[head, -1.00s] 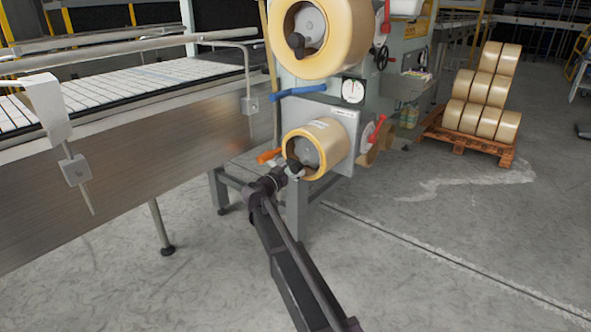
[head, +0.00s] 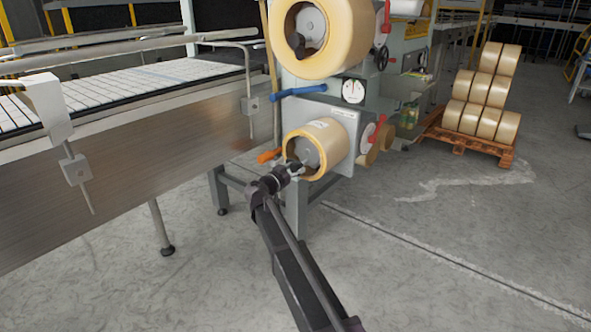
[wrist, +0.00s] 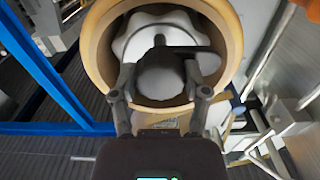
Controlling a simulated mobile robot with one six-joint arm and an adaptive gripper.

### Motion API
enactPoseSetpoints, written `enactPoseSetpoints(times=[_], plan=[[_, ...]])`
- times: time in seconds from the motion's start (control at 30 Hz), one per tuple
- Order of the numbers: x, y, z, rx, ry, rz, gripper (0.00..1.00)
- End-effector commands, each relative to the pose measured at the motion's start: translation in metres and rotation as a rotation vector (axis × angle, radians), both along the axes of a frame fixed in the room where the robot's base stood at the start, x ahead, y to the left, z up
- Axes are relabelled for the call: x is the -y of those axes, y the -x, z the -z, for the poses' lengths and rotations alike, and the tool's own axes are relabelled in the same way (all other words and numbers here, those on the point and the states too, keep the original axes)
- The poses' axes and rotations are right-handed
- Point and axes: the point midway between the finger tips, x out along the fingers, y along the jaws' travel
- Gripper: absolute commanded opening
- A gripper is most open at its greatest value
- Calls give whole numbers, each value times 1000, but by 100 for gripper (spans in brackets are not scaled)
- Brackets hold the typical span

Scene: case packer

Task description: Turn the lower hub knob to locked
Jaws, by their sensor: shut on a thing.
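The lower tape roll (head: 323,136) sits on its hub on the grey machine, and it also shows around the hub in the wrist view (wrist: 92,48). The dark lower hub knob (wrist: 160,74) stands out in front of the pale hub (wrist: 172,24). My gripper (head: 294,167) is at the front of this hub. In the wrist view my gripper (wrist: 160,92) has a finger on each side of the knob and is shut on it. A dark arm of the knob points to the right there. The head view mostly hides the knob behind my gripper.
The upper tape roll (head: 325,38) sits above. An orange handle (head: 269,156) is close to my gripper's left. A conveyor (head: 130,90) runs along the left.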

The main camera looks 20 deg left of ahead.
Motion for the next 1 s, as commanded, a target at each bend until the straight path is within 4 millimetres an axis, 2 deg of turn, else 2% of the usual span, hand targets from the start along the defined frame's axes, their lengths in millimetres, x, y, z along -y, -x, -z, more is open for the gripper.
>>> enactPoseSetpoints(times=[0.47,0.77,1.0], plan=[[3,-7,-2,-21,65,7,12],[4,-8,-2,-92,239,8,13],[4,-8,-2,-176,440,10,14]])
